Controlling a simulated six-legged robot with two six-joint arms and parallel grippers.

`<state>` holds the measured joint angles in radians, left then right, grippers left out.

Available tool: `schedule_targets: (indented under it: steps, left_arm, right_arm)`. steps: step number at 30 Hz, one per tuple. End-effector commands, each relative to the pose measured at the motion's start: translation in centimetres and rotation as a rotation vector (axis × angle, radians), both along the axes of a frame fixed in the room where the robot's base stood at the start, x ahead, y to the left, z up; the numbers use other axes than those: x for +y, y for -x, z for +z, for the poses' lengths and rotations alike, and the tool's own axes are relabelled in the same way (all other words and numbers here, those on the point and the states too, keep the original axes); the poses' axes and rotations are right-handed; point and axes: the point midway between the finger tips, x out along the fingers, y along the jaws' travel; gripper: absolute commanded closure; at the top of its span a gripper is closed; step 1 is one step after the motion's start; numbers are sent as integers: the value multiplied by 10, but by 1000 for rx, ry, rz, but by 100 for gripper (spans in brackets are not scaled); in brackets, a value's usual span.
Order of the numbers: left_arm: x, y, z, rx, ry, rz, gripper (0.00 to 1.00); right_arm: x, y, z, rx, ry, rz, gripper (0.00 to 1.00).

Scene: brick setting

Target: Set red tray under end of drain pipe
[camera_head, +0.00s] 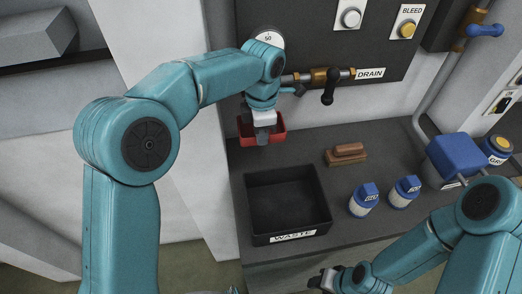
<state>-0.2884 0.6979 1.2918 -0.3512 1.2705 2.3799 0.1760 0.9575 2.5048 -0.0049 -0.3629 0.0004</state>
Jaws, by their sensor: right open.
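The red tray (278,127) is at the back left of the dark counter, below the drain pipe (318,76). My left gripper (263,133) reaches down over the tray from above and appears shut on its near wall. I cannot tell whether the tray rests on the counter or hangs slightly above it. The left end of the drain pipe is hidden behind my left arm. My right gripper (322,283) is open and empty in front of the counter, low in the view.
A black WASTE bin (254,225) stands in front of the tray. A brown block (346,154), two blue-capped jars (364,200) (404,191) and a blue box (455,155) stand to the right. A black valve handle (329,88) juts from the pipe beside the DRAIN label.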

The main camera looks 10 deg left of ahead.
Motion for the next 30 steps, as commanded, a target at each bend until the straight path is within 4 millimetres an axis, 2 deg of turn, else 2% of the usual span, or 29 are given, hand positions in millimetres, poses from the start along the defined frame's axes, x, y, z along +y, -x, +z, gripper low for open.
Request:
schedule_targets:
  steps: [2, 3, 9, 16, 22, 24, 30]
  left_arm:
    - [6, -15, 2, 0, 0, 3, 100]
    - [5, -12, -12, 4, -1, 0, 100]
    - [5, -13, -49, 2, -1, -1, 100]
    - [4, -13, -72, 0, -1, 1, 100]
    - [4, -12, -106, 1, -1, -1, 100]
    - [5, -15, -109, 0, 0, 1, 100]
    - [6, -17, -115, -2, 0, 0, 100]
  right_arm:
    - [0, 0, 10, 0, 0, 0, 57]
    - [0, 0, 6, 0, 0, 0, 57]
    - [0, 0, 8, 0, 0, 0, 57]
    - [0, 0, 11, 0, 0, 0, 57]
    - [0, 0, 16, 0, 0, 0, 57]
    - [0, 0, 23, 0, 0, 0, 57]
    - [0, 0, 22, 0, 0, 0, 57]
